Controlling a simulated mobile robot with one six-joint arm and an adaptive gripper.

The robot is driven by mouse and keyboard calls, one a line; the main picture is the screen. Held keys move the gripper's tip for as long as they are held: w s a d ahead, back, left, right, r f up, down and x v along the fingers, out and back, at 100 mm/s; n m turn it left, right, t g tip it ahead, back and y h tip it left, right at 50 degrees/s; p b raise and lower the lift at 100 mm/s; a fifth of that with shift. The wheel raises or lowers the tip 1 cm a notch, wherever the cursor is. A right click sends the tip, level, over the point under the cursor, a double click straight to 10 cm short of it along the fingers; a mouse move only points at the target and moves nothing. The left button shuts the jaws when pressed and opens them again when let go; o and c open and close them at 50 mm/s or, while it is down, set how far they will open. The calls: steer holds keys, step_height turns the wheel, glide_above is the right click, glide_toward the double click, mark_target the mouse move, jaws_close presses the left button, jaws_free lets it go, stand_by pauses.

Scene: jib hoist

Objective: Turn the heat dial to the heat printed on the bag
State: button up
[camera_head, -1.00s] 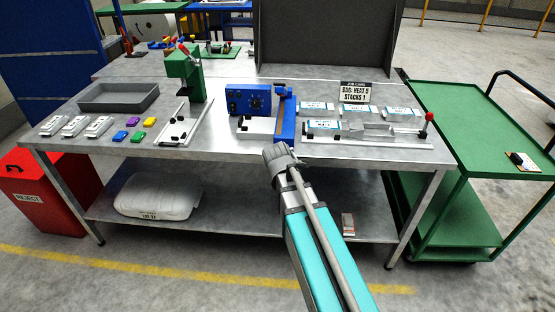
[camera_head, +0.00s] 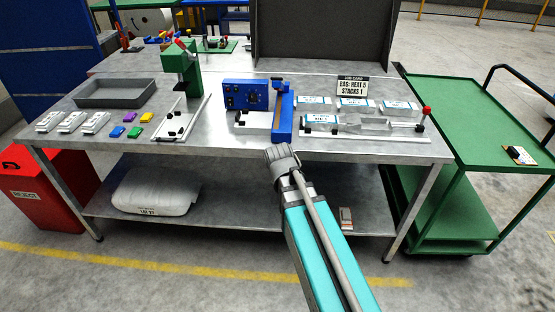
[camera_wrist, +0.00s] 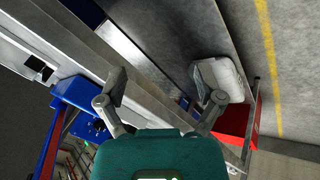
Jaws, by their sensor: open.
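The blue sealer box (camera_head: 245,94) stands mid-bench, with small dark knobs on its front. A larger round dark dial (camera_head: 252,98) shows on it, but its setting is too small to read. A card (camera_head: 352,86) behind the bags reads "BAG: HEAT 5 STACKS 1". White and blue bags (camera_head: 321,119) lie right of the box. My arm reaches up to the bench's front edge, below the box; its fingers are not clear in the head view. In the wrist view my gripper (camera_wrist: 166,88) is open and empty, with blue box parts (camera_wrist: 84,102) at the left.
A blue upright bar (camera_head: 283,112) stands right beside the box. A green press (camera_head: 181,70) and a grey tray (camera_head: 114,93) are to the left. A clear slide with a red-knobbed lever (camera_head: 425,112) lies right. A green cart (camera_head: 458,120) adjoins the bench's right end.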

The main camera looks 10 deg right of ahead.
steer(key=s+a+f+m+g+y, duration=0.1)
steer(key=s+m+g, duration=0.4)
steer(key=s, duration=0.8)
steer(key=shift+s+a+f+m+g+y, duration=0.35)
steer(key=shift+a+f+m, duration=0.35)
steer(key=shift+m, duration=0.5)
steer(key=shift+w, duration=0.15)
steer(key=c, duration=0.4)
